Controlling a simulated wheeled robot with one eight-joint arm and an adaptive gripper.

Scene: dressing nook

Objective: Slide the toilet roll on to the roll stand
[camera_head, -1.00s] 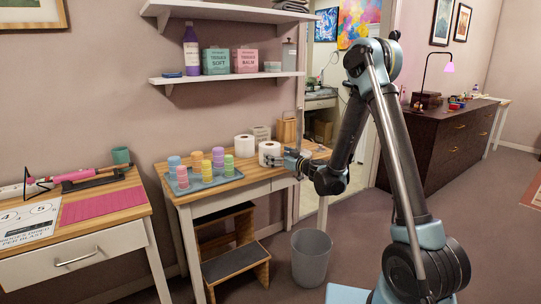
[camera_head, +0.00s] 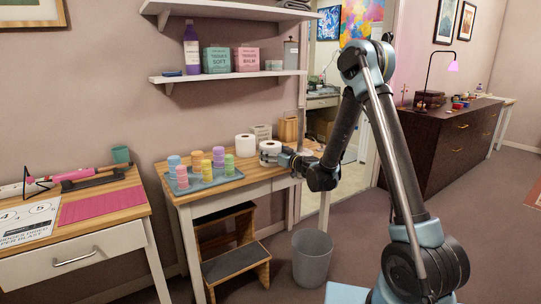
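Two white toilet rolls stand upright on the wooden table (camera_head: 262,180). One roll (camera_head: 245,146) is in plain view. The other roll (camera_head: 270,146) is just to its right, its lower part covered by my gripper (camera_head: 270,158). My gripper reaches in from the right at the height of this roll, with its fingers in front of or around it. The fingers are too small and overlapped to tell whether they touch or grip it. I cannot make out the roll stand clearly; my gripper and arm cover part of the table's right side.
A blue-grey tray (camera_head: 207,184) with several pastel cups stands left of the rolls. A light box (camera_head: 261,132) and a wooden block (camera_head: 288,130) stand behind them. A wall shelf (camera_head: 230,76) hangs above. A step stool (camera_head: 236,262) and bin (camera_head: 312,257) are below.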

